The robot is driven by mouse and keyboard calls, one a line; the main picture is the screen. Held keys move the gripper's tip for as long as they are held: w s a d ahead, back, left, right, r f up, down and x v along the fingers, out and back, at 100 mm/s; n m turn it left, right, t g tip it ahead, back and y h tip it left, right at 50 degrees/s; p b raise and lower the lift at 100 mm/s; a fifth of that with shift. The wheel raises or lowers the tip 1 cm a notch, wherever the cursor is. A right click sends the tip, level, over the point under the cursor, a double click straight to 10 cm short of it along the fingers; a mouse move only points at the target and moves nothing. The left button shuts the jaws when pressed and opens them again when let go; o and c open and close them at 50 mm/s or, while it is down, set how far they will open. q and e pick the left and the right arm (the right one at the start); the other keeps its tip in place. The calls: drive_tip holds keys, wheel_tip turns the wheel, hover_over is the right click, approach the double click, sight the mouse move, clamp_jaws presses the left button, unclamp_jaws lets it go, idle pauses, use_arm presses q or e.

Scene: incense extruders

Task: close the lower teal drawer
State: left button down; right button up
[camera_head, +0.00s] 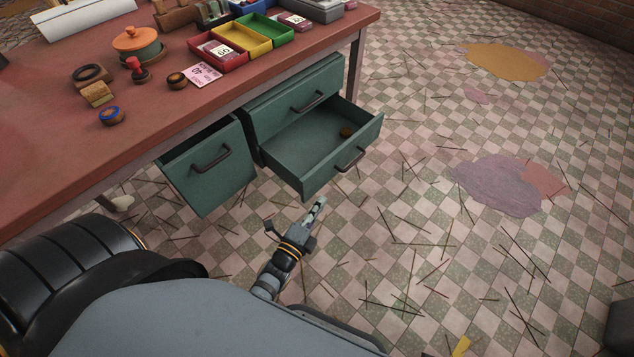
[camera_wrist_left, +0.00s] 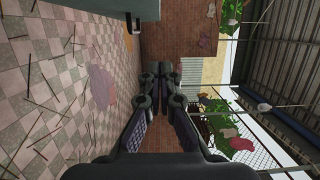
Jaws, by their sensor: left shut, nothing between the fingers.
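The lower teal drawer (camera_head: 342,170) is pulled out under the red desk, with a dark bar handle (camera_head: 350,159) on its front. A small brown round object (camera_head: 346,132) lies inside it. The upper teal drawer (camera_head: 300,101) above it looks shut. My left gripper (camera_head: 319,204) is shut and empty, in front of and just below the lower drawer's front in the head view, apart from it in the picture. My right gripper is not in view.
Another teal drawer front (camera_head: 207,167), left of the pair, also stands out from the desk. The red desk (camera_head: 150,105) holds stamps, an orange pot (camera_head: 138,44) and coloured trays (camera_head: 242,37).

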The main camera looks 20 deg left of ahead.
sight(325, 171)
use_arm(q)
drive_tip(key=w+a, duration=0.1)
drive_tip(key=w, duration=0.6)
drive_tip(key=w+a, duration=0.1)
drive_tip(key=w, duration=0.3)
drive_tip(key=shift+w+a+b, duration=0.25)
drive_tip(key=shift+a+b, duration=0.1)
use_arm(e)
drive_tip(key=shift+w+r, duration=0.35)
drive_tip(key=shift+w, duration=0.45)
use_arm(q)
drive_tip(key=shift+a, duration=0.1)
